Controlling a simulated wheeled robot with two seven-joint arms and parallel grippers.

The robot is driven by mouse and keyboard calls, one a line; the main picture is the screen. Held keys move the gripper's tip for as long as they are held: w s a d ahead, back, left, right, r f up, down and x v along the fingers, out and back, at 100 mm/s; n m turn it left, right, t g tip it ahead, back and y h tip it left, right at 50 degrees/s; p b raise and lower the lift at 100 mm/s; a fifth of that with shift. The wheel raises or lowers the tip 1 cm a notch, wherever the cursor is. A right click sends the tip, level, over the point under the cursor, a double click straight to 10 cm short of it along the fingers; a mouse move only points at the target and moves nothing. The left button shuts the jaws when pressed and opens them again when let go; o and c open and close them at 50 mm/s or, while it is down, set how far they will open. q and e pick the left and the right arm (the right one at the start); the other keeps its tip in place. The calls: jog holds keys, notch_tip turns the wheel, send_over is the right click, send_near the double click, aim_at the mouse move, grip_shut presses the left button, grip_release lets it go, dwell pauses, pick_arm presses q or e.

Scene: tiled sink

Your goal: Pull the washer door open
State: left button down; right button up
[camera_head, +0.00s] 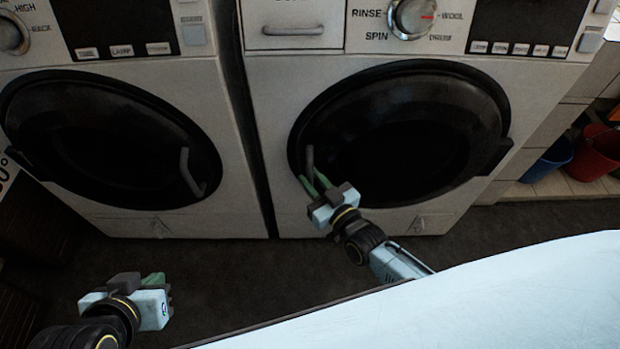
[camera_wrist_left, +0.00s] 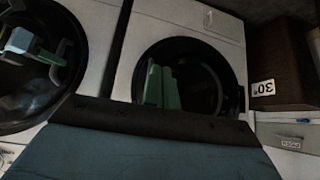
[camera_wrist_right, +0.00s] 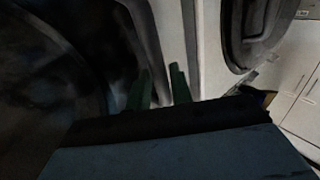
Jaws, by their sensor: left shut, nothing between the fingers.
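The right washer's round black door (camera_head: 410,135) is flush with its white front and looks closed. Its grey bar handle (camera_head: 310,160) is on the door's left edge. My right gripper (camera_head: 313,180) is at the lower end of this handle, its green fingers apart. In the right wrist view, the two fingers (camera_wrist_right: 162,85) are apart beside the dark door rim; I cannot tell whether the handle is between them. My left gripper (camera_head: 155,282) is low at the left, away from both washers, shut and empty. It also shows in the left wrist view (camera_wrist_left: 160,85).
A second washer (camera_head: 235,140) stands at the left, its black door (camera_head: 105,140) closed, with a grey handle on the right. A white surface (camera_head: 470,300) fills the lower right. Blue (camera_head: 548,160) and red (camera_head: 595,152) buckets stand at the far right. Dark floor lies between.

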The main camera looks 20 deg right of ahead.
pick_arm(q)
jog(key=shift+w+d+r+t, duration=0.3)
jog(key=shift+w+r+t, duration=0.3)
jog(key=shift+w, duration=0.2)
pick_arm(e)
jog(key=shift+w+a, duration=0.2)
jog(key=shift+w, duration=0.4)
grip_shut()
jog(key=shift+s, duration=0.1)
